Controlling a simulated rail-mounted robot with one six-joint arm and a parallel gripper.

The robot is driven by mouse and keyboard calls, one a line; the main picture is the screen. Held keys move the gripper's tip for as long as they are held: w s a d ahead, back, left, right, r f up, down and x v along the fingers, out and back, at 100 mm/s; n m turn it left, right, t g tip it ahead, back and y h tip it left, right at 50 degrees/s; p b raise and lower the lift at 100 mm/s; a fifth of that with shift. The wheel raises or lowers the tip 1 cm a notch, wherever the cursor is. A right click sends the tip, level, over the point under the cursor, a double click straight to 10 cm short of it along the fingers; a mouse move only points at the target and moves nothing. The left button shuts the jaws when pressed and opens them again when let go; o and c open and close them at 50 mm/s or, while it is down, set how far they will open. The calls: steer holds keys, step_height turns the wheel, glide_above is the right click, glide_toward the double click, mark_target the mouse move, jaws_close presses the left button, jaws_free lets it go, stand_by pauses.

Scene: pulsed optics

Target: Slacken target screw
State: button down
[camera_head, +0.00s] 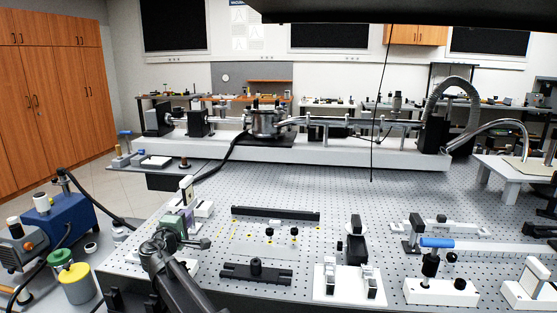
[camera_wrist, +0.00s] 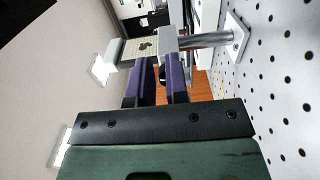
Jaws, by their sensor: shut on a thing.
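My gripper (camera_head: 186,211) is at the left side of the perforated optical table, beside a small upright post mount (camera_head: 187,187). The wrist view shows my gripper (camera_wrist: 160,70) with its two purple fingers a small gap apart. A small dark round screw head (camera_wrist: 162,76) shows between the fingertips, and they are shut on it. It sits next to the pale block and metal post (camera_wrist: 205,40) of the mount, which stands on a white base plate. Most of the screw is hidden by the fingers.
The perforated table (camera_head: 330,205) holds several optic mounts: a clear plate with small parts (camera_head: 265,240), a white-based mount (camera_head: 347,283) and a blue-topped one (camera_head: 437,243). A long raised beamline (camera_head: 330,152) runs behind. A blue pump (camera_head: 50,220) stands at the left.

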steer(key=shift+w+d+r, duration=0.1)
steer(key=shift+w+d, duration=0.15)
steer(key=shift+w, duration=0.15)
steer(key=shift+s+d+f, duration=0.1)
steer(key=shift+s+f, duration=0.15)
steer(key=shift+s, duration=0.35)
steer(key=s, duration=0.4)
steer(key=shift+s+a, duration=0.25)
steer(key=shift+s, duration=0.05)
steer(key=s+d+r+m+g+h+p, duration=0.2)
steer(key=d+m+g+p, duration=0.45)
steer(key=d, duration=0.95)
steer(key=s+d+r+m+g+h+p, duration=0.3)
steer(key=d+p, duration=0.6)
steer(key=d, duration=0.7)
steer(key=s+d+r+m+g+y+p, duration=0.2)
steer(key=s+d+m+g+y+p, duration=0.1)
steer(key=s, duration=0.6)
steer(key=s+d+r+m+g+y+p, duration=0.2)
steer(key=s+d+m+g+y+p, duration=0.2)
steer(key=s+d+p, duration=0.4)
steer(key=shift+s+d+r+g+y, duration=0.35)
steer(key=shift+s+d+g, duration=0.3)
steer(key=shift+d, duration=0.4)
